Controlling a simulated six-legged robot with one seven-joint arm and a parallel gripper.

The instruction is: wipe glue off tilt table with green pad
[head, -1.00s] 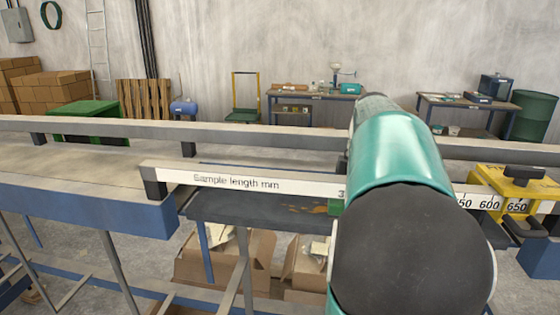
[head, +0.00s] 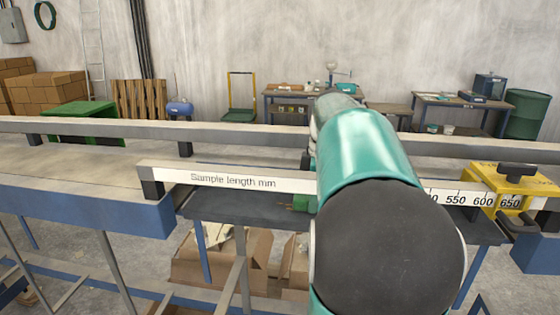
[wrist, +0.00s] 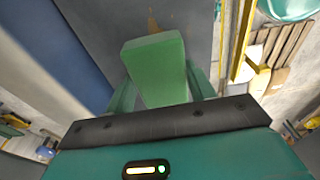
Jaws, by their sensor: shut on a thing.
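The tilt table (head: 235,208) is a dark grey surface below the sample length ruler. In the wrist view its grey top (wrist: 108,28) lies beyond the pad. My gripper (wrist: 162,90) is shut on the green pad (wrist: 154,62), a bright green block held between its teal fingers. In the head view the pad's green edge (head: 303,203) shows at the table, left of my arm. A small orange-brown glue mark (wrist: 152,23) shows just past the pad. My arm hides much of the table, and I cannot tell whether the pad touches it.
The white ruler (head: 232,181) runs above and behind the table. A yellow slider block (head: 500,185) sits at its right end. A blue-edged bench (head: 90,205) stands at left, and a long rail (head: 240,132) crosses behind. Cardboard boxes (head: 245,262) lie underneath.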

